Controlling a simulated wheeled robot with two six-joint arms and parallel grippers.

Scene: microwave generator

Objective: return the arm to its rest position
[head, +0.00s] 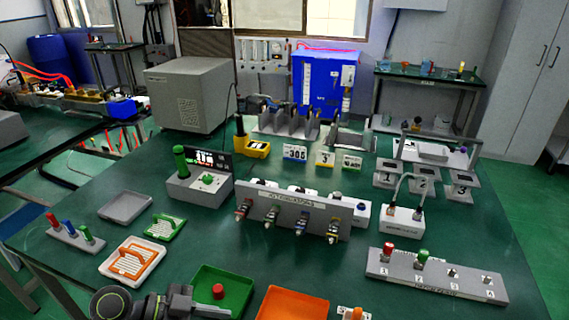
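My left arm comes in at the bottom left edge of the head view, dark grey with a round joint. Its gripper (212,309) is low in the picture, beside the left part of a green tray (240,284) that holds a red cylinder (218,291). The gripper is partly cut off by the bottom edge, and I cannot tell whether its fingers are apart or hold anything. My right gripper is not in view.
An orange tray (293,304) lies right of the green tray. A white tray with an orange handle (131,260) lies behind the arm. A grey numbered block (437,277) stands at right, and a long grey rack (290,215) stands mid-table.

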